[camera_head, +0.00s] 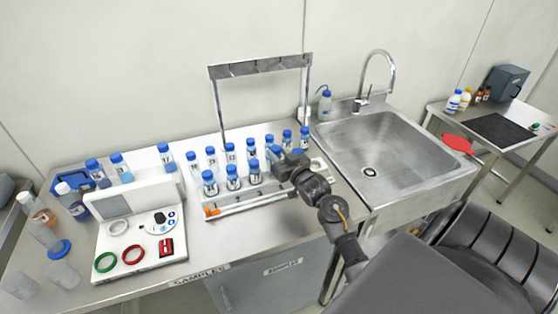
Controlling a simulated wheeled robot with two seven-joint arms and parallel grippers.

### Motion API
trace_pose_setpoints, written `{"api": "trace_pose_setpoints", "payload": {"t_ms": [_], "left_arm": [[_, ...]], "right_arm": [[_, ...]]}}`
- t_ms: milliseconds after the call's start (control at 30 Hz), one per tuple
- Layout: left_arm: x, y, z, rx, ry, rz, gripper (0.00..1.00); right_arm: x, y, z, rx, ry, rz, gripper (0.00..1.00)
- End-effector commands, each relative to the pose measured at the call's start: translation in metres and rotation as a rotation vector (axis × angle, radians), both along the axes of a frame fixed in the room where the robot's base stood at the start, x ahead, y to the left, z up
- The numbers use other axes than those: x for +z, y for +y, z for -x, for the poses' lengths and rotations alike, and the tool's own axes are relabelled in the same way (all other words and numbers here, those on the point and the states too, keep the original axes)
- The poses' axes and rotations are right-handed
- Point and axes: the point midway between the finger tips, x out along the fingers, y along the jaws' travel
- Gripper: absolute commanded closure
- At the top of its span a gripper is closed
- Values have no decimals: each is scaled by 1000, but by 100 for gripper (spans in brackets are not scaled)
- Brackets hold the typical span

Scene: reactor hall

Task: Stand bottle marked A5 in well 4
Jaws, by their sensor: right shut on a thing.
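Several small blue-capped bottles (232,180) stand in rows in and behind a pale rack (262,199) on the steel bench. Their labels are too small to read, so I cannot tell which is A5. My right gripper (280,163) reaches in from the right, at the right part of the rack's front row. It is shut on a blue-capped bottle (273,152), which it largely hides; I cannot tell whether this bottle is seated or lifted. Well numbers are not readable, and well 4 cannot be made out. My left gripper is out of view.
A metal frame (261,67) rises behind the bottles. A steel sink (390,155) with a tap (376,75) lies to the right. A white device (140,235) with coloured rings and loose containers (43,230) fill the left. An orange-tipped rod (240,207) lies along the rack's front.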

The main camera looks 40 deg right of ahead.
Motion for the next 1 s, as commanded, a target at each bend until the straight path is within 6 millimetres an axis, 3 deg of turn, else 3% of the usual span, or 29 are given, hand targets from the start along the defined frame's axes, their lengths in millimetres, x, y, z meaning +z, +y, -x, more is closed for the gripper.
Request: {"api": "trace_pose_setpoints", "payload": {"t_ms": [300, 700, 733, 867, 1000], "left_arm": [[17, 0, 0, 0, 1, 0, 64], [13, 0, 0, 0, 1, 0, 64], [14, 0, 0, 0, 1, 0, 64], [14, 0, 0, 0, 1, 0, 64], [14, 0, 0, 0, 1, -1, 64]], "right_arm": [[-32, -4, -3, -1, 3, -1, 92], [-40, -4, -3, -1, 1, 1, 92], [-39, -4, -3, -1, 1, 1, 65], [-39, -4, -3, -1, 1, 1, 48], [-39, -4, -3, -1, 1, 1, 47]]}}
